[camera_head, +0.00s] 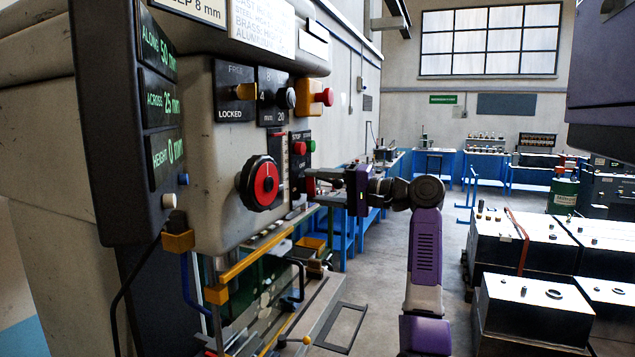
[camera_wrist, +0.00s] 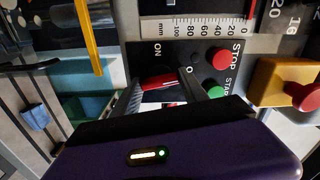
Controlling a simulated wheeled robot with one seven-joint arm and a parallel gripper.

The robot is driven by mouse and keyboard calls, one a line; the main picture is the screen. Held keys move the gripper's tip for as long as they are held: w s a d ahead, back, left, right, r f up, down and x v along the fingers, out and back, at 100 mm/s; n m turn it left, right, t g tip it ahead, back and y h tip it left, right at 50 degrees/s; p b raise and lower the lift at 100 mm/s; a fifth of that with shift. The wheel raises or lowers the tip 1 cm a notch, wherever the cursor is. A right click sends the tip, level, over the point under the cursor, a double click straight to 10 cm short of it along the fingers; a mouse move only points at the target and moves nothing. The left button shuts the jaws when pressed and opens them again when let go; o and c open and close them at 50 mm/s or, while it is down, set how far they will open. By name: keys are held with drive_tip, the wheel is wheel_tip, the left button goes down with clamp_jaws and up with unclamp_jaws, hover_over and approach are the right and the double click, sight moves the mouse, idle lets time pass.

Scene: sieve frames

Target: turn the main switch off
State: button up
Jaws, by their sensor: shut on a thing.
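The main switch shows as a red handle (camera_wrist: 158,82) in the wrist view, on a dark plate with an ON mark beside it and part of another mark. My gripper (camera_wrist: 160,97) is shut on this red handle, one finger on each side. In the head view my gripper (camera_head: 312,178) reaches the machine's front panel from the right. The switch is mostly hidden there behind the fingers, below an OFF mark. I cannot tell exactly how the handle is turned.
A red stop button (camera_wrist: 221,58) and green start button (camera_wrist: 215,91) sit close beside the switch. A large red and black dial (camera_head: 262,184) is left of my gripper. A red emergency button (camera_head: 322,97) on a yellow box is above. The floor to the right is partly clear.

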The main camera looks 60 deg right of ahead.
drive_tip(key=shift+f+m, duration=0.1)
drive_tip(key=shift+m, duration=1)
drive_tip(key=shift+d, duration=0.1)
drive_tip(key=o, duration=1.4)
drive_tip(key=shift+s, duration=0.1)
drive_tip(key=shift+s+d+b, duration=0.15)
drive_tip(key=shift+s+b, duration=0.5)
drive_tip(key=shift+s, duration=1.3)
drive_tip(key=shift+s+d+b, duration=0.1)
drive_tip(key=shift+s+b, duration=0.55)
drive_tip(key=shift+s, duration=1.25)
